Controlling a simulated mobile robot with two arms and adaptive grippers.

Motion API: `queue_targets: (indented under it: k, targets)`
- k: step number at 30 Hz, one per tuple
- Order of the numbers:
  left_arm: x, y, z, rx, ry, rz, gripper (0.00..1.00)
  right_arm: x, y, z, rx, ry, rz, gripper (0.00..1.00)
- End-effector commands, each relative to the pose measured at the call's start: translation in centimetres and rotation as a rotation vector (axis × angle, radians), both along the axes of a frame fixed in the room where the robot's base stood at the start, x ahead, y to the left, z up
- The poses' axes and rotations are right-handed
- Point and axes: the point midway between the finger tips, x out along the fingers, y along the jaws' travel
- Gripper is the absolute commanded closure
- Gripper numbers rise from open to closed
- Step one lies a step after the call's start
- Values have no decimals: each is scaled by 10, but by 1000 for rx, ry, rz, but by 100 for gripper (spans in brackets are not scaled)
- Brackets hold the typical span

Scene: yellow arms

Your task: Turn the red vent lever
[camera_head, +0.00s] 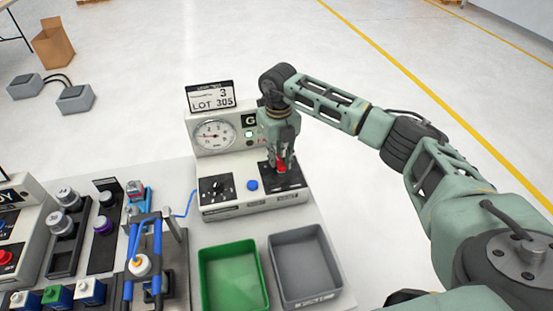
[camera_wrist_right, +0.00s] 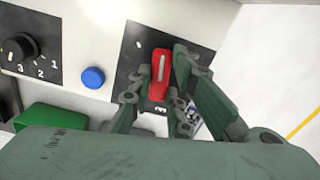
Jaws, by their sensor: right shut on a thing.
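The red vent lever (camera_head: 281,167) sits on a black plate at the right of the grey test box (camera_head: 240,207). In the right wrist view the red lever (camera_wrist_right: 160,72) shows a pale line along its top and points up the picture. My right gripper (camera_head: 281,158) comes down on it from above, and its fingers (camera_wrist_right: 158,88) are closed around the lever from both sides. The lower part of the lever is partly hidden by the fingers. My left gripper is not in view.
The box also carries a dial gauge (camera_head: 214,136), a black knob (camera_head: 216,188) and a blue button (camera_head: 252,185). A green bin (camera_head: 232,250) and a grey bin (camera_head: 304,232) stand in front. A blue-handled fixture (camera_head: 155,250) is at the left. Floor to the right is clear.

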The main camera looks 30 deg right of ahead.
Motion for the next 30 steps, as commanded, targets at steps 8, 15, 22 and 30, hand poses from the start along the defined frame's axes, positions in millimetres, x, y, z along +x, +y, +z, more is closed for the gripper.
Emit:
queue_targets:
  k: [8, 15, 22, 30]
  targets:
    - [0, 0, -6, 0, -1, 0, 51, 0, -6, 1, 0, -3, -263, 100]
    - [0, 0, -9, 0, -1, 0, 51, -2, -11, 1, -1, -4, -492, 100]
    - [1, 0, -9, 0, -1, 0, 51, -5, -15, 2, 1, -5, -699, 100]
    - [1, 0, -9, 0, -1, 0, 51, -7, -17, 2, 2, -6, -884, 100]
